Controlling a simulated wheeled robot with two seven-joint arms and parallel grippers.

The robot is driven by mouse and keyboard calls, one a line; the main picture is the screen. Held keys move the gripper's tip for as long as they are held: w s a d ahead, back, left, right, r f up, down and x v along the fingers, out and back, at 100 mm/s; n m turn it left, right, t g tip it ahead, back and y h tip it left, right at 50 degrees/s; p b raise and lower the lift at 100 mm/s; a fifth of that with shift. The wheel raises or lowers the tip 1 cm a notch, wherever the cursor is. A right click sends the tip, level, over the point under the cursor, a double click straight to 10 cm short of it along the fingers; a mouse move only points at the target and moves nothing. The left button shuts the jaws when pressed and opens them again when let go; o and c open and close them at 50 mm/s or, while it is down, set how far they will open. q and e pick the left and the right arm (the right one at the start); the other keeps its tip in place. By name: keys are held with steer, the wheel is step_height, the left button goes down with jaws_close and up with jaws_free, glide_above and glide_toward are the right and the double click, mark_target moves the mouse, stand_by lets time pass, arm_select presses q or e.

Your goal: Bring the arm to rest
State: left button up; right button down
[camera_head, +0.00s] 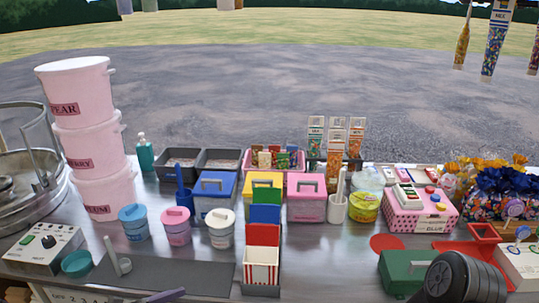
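No gripper fingers show in the head view. A dark ribbed rounded part, which looks like a link of my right arm, is at the bottom right edge, in front of a green box (404,272). It hides part of that box. My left gripper and arm are not seen. Whether either gripper holds anything cannot be seen.
The metal counter (320,265) is crowded. Stacked pink tubs (75,92) stand left, lidded pots (176,226) and coloured boxes (306,205) in the middle. A red-and-white striped carton (261,265) stands in front.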

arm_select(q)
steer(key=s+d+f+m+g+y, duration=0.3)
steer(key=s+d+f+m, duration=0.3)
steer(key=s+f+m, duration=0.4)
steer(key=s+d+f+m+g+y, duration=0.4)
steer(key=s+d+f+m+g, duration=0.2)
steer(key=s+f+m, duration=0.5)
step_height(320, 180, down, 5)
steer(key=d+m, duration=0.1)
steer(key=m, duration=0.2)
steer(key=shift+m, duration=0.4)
